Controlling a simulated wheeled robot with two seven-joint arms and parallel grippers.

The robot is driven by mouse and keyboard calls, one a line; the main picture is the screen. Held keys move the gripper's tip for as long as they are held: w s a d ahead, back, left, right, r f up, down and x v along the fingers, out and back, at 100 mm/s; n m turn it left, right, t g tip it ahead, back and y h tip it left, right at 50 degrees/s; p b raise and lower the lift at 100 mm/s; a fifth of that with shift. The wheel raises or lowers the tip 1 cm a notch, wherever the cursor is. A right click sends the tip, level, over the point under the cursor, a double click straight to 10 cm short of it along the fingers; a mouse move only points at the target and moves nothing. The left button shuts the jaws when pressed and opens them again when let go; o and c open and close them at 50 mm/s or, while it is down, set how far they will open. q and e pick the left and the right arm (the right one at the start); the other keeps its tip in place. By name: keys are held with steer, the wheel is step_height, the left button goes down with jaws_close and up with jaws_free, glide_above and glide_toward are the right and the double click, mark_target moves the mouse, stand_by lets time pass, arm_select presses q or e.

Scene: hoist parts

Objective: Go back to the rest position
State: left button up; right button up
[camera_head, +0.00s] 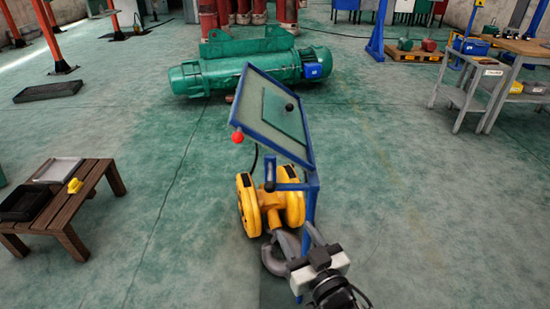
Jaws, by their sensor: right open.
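My right gripper (300,248) comes in from the bottom, right of centre, and is open. It is beside the yellow hook block (250,205) and its grey hook (273,262), in front of the blue stand's post. I cannot tell whether it touches the hook or the post. Nothing shows held between its fingers. My left gripper is not in view.
A blue-framed tilted panel (275,108) with a red knob (237,137) rises over the hook block. A green hoist (250,72) lies behind. A wooden table (62,210) stands left, a grey workbench (480,85) far right. Floor right of the stand is clear.

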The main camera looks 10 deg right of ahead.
steer(key=s+d+f+g+h, duration=0.1)
steer(key=s+d+f+g, duration=0.1)
steer(key=s+f, duration=0.4)
steer(key=s+d+f+g+h, duration=0.1)
steer(key=s+f+g, duration=0.4)
steer(key=s, duration=0.5)
step_height(320, 180, down, 2)
steer(key=shift+d+f, duration=0.1)
steer(key=shift+d, duration=0.8)
